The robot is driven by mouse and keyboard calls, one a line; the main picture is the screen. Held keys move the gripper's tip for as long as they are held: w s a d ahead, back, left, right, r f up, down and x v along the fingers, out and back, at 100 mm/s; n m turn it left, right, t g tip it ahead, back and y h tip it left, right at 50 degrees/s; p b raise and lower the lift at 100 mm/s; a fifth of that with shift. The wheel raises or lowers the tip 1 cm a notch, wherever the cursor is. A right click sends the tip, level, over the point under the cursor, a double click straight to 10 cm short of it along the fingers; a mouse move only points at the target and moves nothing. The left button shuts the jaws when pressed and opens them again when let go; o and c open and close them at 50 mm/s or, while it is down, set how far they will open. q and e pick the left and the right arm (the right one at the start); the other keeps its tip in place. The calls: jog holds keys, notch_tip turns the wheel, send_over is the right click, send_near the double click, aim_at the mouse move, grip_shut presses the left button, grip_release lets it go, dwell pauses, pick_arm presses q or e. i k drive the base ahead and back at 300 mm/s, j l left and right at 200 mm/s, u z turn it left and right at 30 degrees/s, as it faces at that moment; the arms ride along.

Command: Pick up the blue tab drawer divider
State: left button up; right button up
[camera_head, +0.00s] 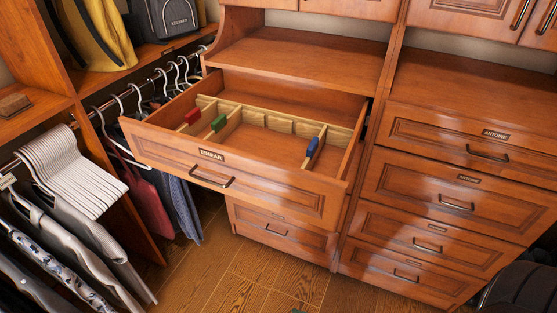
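The blue tab drawer divider (312,147) is in the open top drawer (235,174) of the middle cabinet. It stands upright in the right part of the drawer, its blue tab showing above a thin wooden panel. Its lower part is hidden by the drawer front. A green tab divider (219,122) and a red tab divider (193,116) stand in the left part of the same drawer. Neither of my grippers is in view, and nothing touches the blue divider.
The drawer juts out over the wooden floor (235,292). Hanging clothes and white hangers (70,170) crowd the left side. Closed drawers (440,195) are on the right. A dark object (525,288) is at the bottom right corner. The space above the open drawer is clear below the shelf.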

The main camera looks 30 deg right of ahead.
aim_at(314, 147)
jog(key=i+j+z, duration=0.15)
jog(key=j+z, duration=0.2)
jog(key=j, duration=0.15)
jog(key=j+z, duration=0.35)
jog(key=j, duration=0.2)
jog(key=i, duration=0.05)
